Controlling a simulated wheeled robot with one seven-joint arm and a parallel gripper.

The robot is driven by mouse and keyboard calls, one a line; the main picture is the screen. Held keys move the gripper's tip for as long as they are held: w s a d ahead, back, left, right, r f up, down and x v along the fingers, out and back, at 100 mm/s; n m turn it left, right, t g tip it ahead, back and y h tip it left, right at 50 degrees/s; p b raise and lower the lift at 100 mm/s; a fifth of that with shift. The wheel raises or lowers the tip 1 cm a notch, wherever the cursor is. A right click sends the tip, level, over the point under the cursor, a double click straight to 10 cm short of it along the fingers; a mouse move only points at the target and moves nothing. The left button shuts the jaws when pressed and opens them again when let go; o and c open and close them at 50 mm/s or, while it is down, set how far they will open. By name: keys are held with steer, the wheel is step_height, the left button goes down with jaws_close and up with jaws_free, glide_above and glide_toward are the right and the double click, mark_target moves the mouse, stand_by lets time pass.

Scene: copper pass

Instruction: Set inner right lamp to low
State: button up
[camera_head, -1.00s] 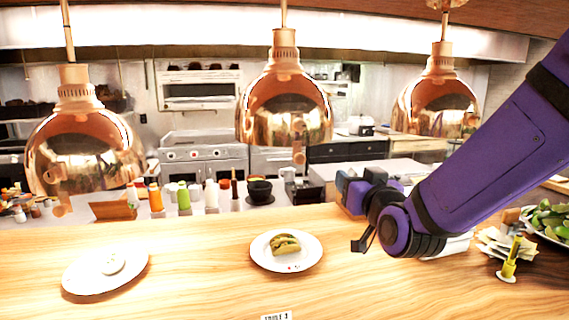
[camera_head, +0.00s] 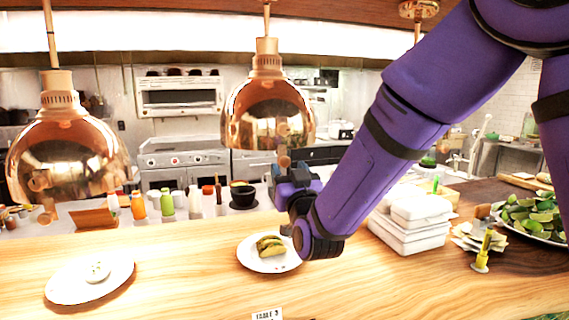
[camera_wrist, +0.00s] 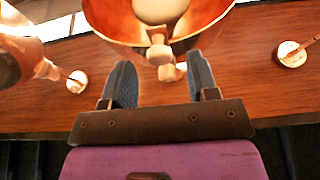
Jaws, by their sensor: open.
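A copper dome lamp (camera_head: 268,110) hangs on a rod right of the picture's middle-left in the head view. Its small copper knob (camera_head: 284,161) sticks out below the rim. My gripper (camera_head: 287,172) is just under that knob. In the wrist view the same lamp (camera_wrist: 110,15) fills the top, and its knob (camera_wrist: 159,53) shows between the tips of my gripper (camera_wrist: 162,72). The two fingers are open and apart, one on each side of the knob's line. I cannot tell whether they touch it. The lamp's label and setting are not visible.
Another copper lamp (camera_head: 68,155) hangs at the left. A third hangs behind my arm, only its ceiling mount (camera_head: 419,9) showing. Below are a taco plate (camera_head: 262,264), a plate with a white item (camera_head: 62,285), white boxes (camera_head: 408,238) and limes (camera_head: 535,215).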

mark_target(286, 164)
steer(key=shift+x, duration=1.8)
